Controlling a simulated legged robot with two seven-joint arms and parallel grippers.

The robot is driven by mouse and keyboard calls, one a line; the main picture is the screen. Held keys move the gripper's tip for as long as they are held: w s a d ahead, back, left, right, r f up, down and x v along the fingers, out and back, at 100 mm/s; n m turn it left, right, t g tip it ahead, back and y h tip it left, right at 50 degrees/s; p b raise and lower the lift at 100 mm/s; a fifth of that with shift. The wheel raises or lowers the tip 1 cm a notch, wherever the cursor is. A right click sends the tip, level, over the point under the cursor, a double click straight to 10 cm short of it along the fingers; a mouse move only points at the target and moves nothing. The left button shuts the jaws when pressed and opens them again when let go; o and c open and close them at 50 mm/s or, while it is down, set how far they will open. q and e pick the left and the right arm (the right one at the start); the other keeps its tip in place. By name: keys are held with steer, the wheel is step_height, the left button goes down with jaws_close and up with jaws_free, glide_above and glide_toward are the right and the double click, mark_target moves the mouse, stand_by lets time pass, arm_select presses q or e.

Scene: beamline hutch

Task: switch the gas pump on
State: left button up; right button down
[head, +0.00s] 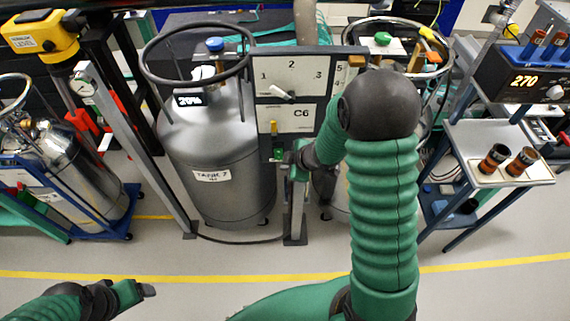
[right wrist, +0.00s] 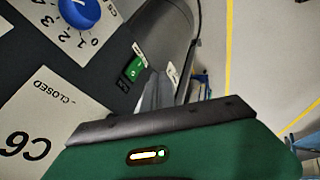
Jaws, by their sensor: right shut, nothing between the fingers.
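A small green switch (right wrist: 133,69) with a white label beside it sits on the dark panel in the right wrist view. It also shows in the head view (head: 278,154), low on the panel between the tanks. I cannot read its label or tell its position. My right gripper (head: 291,166) is shut and empty just below and right of this switch in the head view. In the right wrist view its fingertips (right wrist: 153,92) point towards the switch; contact cannot be told. My left gripper (head: 148,290) is low at the left, far from the panel; its jaws are unclear.
The panel carries a selector lever (head: 283,94), a C6 plate (head: 299,117) and a blue numbered knob (right wrist: 79,12). A grey tank (head: 212,165) stands left. A trolley (head: 520,175) with two dark cylinders stands right. The front floor is clear.

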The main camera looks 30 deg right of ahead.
steer(key=shift+d+p+v, duration=0.3)
steer(key=shift+p+v, duration=0.7)
steer(key=shift+v, duration=1.75)
steer(key=w+a+f+m+t+y+b, duration=0.1)
steer(key=w+a+f+t+b, duration=0.25)
steer(key=a, duration=0.35)
steer(key=w+a+f+t+b, duration=0.25)
steer(key=w+a+f, duration=0.2)
steer(key=a, duration=0.25)
arm_select(q)
steer(key=b+x, duration=0.4)
steer(key=x, duration=0.4)
steer(key=shift+s+d+f, duration=0.25)
steer(key=shift+f, duration=0.05)
arm_select(e)
steer(key=s+d+f+n+t+h, duration=0.1)
steer(key=s+d+f+n+h, duration=0.1)
steer(key=s+d+h, duration=0.4)
steer(key=s+h, duration=0.4)
steer(key=shift+s+d+f, duration=0.2)
steer(key=shift+s+d, duration=0.05)
steer(key=shift+d, duration=0.05)
